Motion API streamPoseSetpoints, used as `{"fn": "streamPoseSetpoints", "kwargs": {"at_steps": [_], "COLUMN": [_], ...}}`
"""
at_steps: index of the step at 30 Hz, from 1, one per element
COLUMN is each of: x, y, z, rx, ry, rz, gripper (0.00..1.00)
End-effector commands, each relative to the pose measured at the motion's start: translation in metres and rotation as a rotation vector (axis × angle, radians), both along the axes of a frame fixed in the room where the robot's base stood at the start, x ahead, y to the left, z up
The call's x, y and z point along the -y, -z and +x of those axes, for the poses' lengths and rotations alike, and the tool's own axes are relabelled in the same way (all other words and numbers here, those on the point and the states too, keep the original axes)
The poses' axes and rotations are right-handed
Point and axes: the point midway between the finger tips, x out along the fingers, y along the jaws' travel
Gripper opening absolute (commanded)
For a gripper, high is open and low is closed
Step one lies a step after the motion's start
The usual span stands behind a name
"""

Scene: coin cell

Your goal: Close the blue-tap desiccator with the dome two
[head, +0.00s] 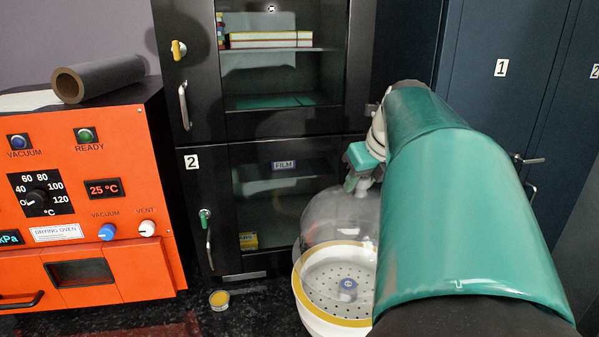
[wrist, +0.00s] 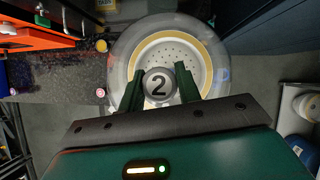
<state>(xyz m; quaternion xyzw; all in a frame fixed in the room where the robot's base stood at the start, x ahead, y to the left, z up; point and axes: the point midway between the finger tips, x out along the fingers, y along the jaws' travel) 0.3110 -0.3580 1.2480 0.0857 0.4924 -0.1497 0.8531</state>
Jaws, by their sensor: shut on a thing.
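The clear glass dome two (head: 325,215) has a round grey knob marked 2 (wrist: 158,86), which shows in the wrist view. My gripper (head: 361,183) is shut on this knob, with one dark green finger on each side; it also shows in the wrist view (wrist: 159,76). The dome is upright over a white desiccator base with a yellow ring (head: 300,275). In the wrist view, the dome surrounds the base's ring (wrist: 207,62). I cannot tell whether the dome's rim touches the base. A small blue and white object (head: 348,287) sits on the perforated plate. No blue tap is clearly visible.
An orange drying oven (head: 110,230) stands at left, with a dark roll (head: 98,78) on top. A black cabinet (head: 192,205) with glass doors stands behind the base. A small yellow dish (head: 219,299) lies on the dark speckled surface. Blue lockers (head: 490,110) stand at right.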

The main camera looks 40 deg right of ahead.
Motion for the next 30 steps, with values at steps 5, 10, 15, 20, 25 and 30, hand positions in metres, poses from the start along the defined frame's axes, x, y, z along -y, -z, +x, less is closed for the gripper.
{"fn": "streamPoseSetpoints", "kwargs": {"at_steps": [5,10,15,20,25,30], "x": [-0.001,0.0,0.0,0.001,0.001,0.001], "y": [0.016,0.034,0.05,0.059,0.062,0.062], "z": [-0.001,-0.001,0.001,0.002,0.003,0.003], "rx": [-0.001,0.0,-0.001,0.0,0.0,0.0], "ry": [0.0,0.0,0.0,0.0,-0.001,-0.001], "rz": [0.001,0.002,0.001,0.002,0.001,0.001], "gripper": [0.0,0.0,0.0,0.0,0.0,0.0]}}
